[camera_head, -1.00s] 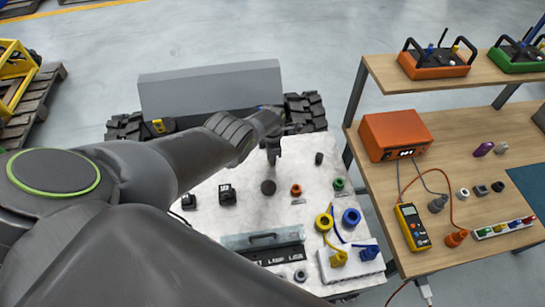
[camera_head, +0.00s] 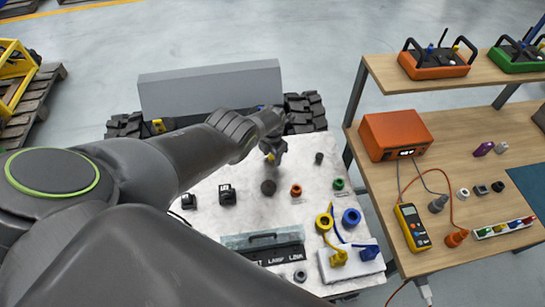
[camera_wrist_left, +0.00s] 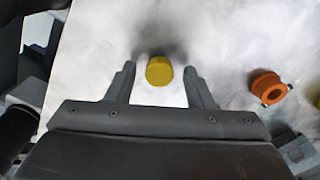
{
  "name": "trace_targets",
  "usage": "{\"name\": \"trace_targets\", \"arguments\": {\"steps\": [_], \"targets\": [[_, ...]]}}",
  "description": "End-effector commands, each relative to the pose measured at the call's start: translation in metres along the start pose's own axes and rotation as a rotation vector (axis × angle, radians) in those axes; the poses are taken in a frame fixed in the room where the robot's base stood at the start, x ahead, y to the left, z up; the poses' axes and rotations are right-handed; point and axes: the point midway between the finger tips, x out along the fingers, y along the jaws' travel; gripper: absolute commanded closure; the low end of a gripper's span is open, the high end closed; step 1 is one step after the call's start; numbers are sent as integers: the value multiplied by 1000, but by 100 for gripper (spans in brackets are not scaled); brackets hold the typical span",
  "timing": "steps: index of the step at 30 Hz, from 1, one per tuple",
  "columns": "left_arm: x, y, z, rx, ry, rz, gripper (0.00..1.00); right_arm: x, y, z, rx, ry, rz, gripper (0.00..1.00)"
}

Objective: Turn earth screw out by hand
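A yellow round screw head (camera_wrist_left: 159,70), which I take for the earth screw, shows between the two fingertips of my left gripper (camera_wrist_left: 158,78) in the left wrist view. The fingers are apart, with a gap on both sides of the yellow head. In the head view my left gripper (camera_head: 272,150) is over the far part of the pale carrier top (camera_head: 235,175), and a small yellow spot (camera_head: 271,157) shows at its tip. Whether the screw is seated or loose cannot be told. My right gripper is not in view.
An orange ring (camera_wrist_left: 269,88) lies right of the fingers. A dark round cap (camera_head: 268,187), black blocks (camera_head: 227,195) and yellow and blue cable plugs (camera_head: 340,257) are nearer on the top. A wooden bench (camera_head: 450,160) with a multimeter (camera_head: 412,226) stands at right.

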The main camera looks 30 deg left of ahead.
Motion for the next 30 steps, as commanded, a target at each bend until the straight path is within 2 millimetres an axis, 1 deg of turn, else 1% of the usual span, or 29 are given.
{"name": "trace_targets", "arguments": {"steps": [6, 8, 11, 21, 24, 30], "targets": [[-1, 1, 1, 4, -2, 1, 53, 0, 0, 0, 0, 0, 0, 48], [-1, 1, 1, 34, -2, 1, 53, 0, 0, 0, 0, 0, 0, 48], [-1, 1, 1, 155, -1, 1, 53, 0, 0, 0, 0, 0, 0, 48], [-1, 1, 1, 661, -2, 2, 53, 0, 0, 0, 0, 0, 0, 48], [-1, 1, 1, 783, -1, 2, 53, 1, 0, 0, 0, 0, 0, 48], [-1, 1, 1, 888, -1, 2, 53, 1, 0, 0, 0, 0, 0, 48]]}}
